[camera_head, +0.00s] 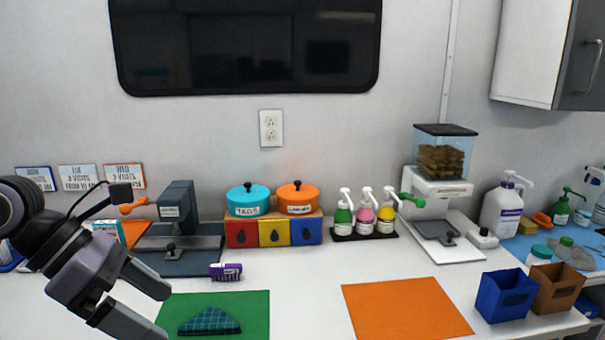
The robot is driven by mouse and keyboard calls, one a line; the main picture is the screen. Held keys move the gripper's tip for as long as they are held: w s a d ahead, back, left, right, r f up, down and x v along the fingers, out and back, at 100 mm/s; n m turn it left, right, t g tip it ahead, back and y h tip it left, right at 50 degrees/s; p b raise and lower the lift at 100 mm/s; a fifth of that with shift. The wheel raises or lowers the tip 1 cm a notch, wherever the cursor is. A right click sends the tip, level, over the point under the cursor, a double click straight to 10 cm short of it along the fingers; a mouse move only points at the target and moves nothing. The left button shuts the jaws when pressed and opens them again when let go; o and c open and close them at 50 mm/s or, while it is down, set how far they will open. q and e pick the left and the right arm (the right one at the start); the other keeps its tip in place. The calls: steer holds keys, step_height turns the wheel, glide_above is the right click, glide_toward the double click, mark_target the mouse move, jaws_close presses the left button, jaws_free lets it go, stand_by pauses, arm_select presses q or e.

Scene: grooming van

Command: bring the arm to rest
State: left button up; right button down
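My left gripper (153,314) reaches in from the left edge, over the front left of the white counter (300,290). Its two fingers are spread apart with nothing visible between them. The fingertips are close to the left edge of a green mat (254,308) in the picture. A folded dark teal checked cloth (210,322) lies on that mat, apart from the fingers. My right gripper is not in view.
A purple brush-like item (226,272) lies behind the green mat. A dark press (178,228), two lidded pots, pump bottles and a treat dispenser (440,190) line the wall. An orange mat (405,308) is bare. Blue (503,297) and brown (557,288) bins stand right.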

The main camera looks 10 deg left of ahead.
arm_select(q)
steer(key=w+d+r+n+t+h, duration=0.1)
steer(key=d+r+n+t+h, duration=0.3)
steer(key=d+r+n+h, duration=0.55)
steer(key=w+a+f+n+t+y, duration=0.35)
steer(key=n+t, duration=0.35)
steer(key=n, duration=0.3)
steer(key=w+a+f+n+t+y, duration=0.2)
steer(key=n+t+y, duration=0.3)
steer(key=n+t, duration=0.35)
steer(key=a+f+n+g+y, duration=0.45)
steer(key=f+n+y, duration=0.35)
steer(key=f+n, duration=0.3)
steer(key=s+d+f+n+g, duration=0.1)
steer(key=s+f+n+g, duration=0.5)
steer(key=s+f+g, duration=1.2)
steer(key=w+d+f+t+b, duration=0.1)
steer(key=w+f+t, duration=0.1)
steer(key=f+t, duration=0.3)
steer(key=w+d+f+t+h+b, duration=0.1)
steer(key=f+t, duration=0.4)
steer(key=f, duration=0.6)
steer(key=shift+w+d+t+b, duration=0.4)
steer(key=shift+d+b, duration=0.1)
steer(key=shift+b, duration=0.3)
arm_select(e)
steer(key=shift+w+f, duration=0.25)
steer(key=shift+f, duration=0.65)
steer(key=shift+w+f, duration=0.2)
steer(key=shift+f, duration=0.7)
